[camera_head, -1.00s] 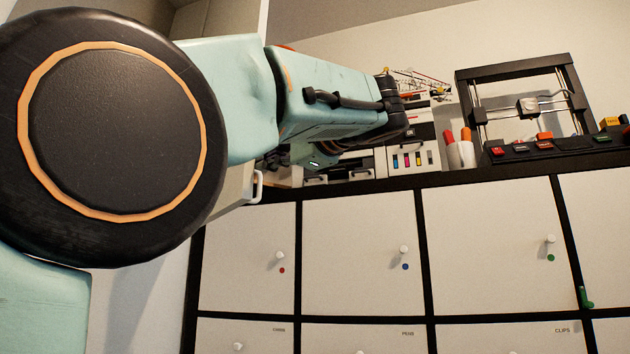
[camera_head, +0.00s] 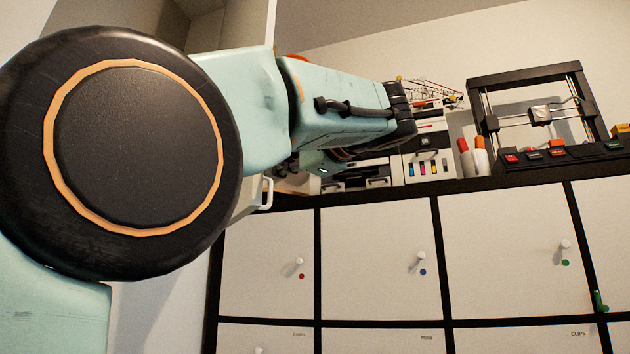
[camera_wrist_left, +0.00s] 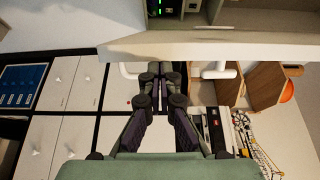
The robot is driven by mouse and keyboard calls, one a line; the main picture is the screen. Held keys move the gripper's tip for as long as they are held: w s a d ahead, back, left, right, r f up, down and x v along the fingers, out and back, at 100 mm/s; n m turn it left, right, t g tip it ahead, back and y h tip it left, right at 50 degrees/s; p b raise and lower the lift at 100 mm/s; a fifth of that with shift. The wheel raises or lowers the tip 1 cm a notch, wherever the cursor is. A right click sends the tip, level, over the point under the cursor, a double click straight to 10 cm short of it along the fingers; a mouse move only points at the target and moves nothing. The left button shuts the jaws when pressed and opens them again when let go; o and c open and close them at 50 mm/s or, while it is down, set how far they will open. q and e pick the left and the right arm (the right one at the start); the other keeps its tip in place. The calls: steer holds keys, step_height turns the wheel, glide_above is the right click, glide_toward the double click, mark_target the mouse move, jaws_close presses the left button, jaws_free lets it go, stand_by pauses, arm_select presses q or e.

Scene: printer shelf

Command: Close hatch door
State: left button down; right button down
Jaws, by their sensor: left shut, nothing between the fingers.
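The hatch door (camera_wrist_left: 245,47) crosses the upper left wrist view as a pale panel seen nearly edge-on. It stands open below a compartment (camera_wrist_left: 165,10) with small green lights. A white handle (camera_head: 267,193) shows at its lower part in the head view, partly hidden by my arm. My left gripper (camera_wrist_left: 160,72) is shut and empty, its fingertips close to the panel edge; I cannot tell whether they touch. In the head view the same gripper (camera_head: 288,166) is small and dark, mostly hidden behind my forearm. My right gripper is in neither view.
White cabinet doors (camera_head: 375,255) with knobs fill the lower right. On the shelf above stand a printer (camera_head: 428,160), a cup with markers (camera_head: 478,158) and a black frame machine (camera_head: 530,110). In the left wrist view, wooden holders (camera_wrist_left: 265,85) sit right of the gripper.

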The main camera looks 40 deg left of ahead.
arm_select(q)
steer(key=shift+w+a+f, duration=0.1)
steer(key=shift+w, duration=0.05)
steer(key=s+d, duration=0.1)
steer(key=d, duration=1.1)
steer(key=shift+s, duration=0.35)
